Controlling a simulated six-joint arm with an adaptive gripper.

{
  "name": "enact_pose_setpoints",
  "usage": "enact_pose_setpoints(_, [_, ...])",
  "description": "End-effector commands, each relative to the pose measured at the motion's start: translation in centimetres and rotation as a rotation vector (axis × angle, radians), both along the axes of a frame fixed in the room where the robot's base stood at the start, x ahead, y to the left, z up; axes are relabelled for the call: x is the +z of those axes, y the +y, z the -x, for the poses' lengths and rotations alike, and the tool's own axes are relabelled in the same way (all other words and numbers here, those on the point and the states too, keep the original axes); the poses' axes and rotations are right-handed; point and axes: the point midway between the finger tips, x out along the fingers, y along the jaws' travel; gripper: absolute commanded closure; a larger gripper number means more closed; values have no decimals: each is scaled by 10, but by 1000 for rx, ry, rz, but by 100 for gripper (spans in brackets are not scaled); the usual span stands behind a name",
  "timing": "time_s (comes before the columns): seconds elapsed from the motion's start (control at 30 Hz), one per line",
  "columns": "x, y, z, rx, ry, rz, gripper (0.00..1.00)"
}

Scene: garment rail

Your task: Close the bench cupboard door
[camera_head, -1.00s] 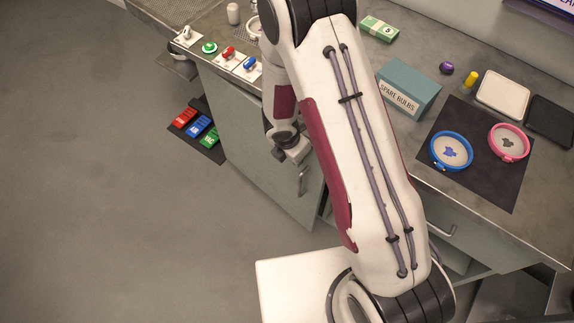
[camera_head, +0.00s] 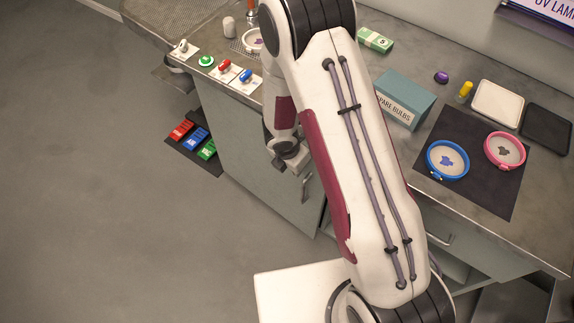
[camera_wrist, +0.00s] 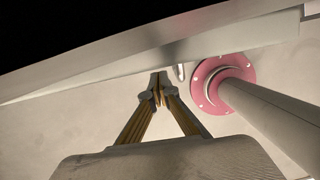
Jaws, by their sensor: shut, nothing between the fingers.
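The bench cupboard door (camera_head: 245,150) is a grey-green panel with a bar handle (camera_head: 306,187), below the bench top in the head view. It appears to stand slightly out from the bench front, with a dark gap by its right edge. My gripper (camera_head: 300,166) is beside the upper part of the door near the handle, partly hidden by my own arm. In the wrist view its fingertips (camera_wrist: 158,88) are together and empty, close to the edge of a pale panel (camera_wrist: 170,55). I cannot tell whether they touch it.
The bench top holds a spare bulbs box (camera_head: 404,98), a blue-rimmed dish (camera_head: 447,160), a pink-rimmed dish (camera_head: 504,150) and a row of switches (camera_head: 225,68). Coloured blocks (camera_head: 198,138) lie on a dark mat left of the door. Floor at left is clear.

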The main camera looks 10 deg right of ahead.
Motion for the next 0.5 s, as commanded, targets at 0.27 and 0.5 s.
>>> enact_pose_setpoints(0.27, [0,16,13,4,1,1,100])
enact_pose_setpoints(0.5, [4,28,23,0,-1,0,100])
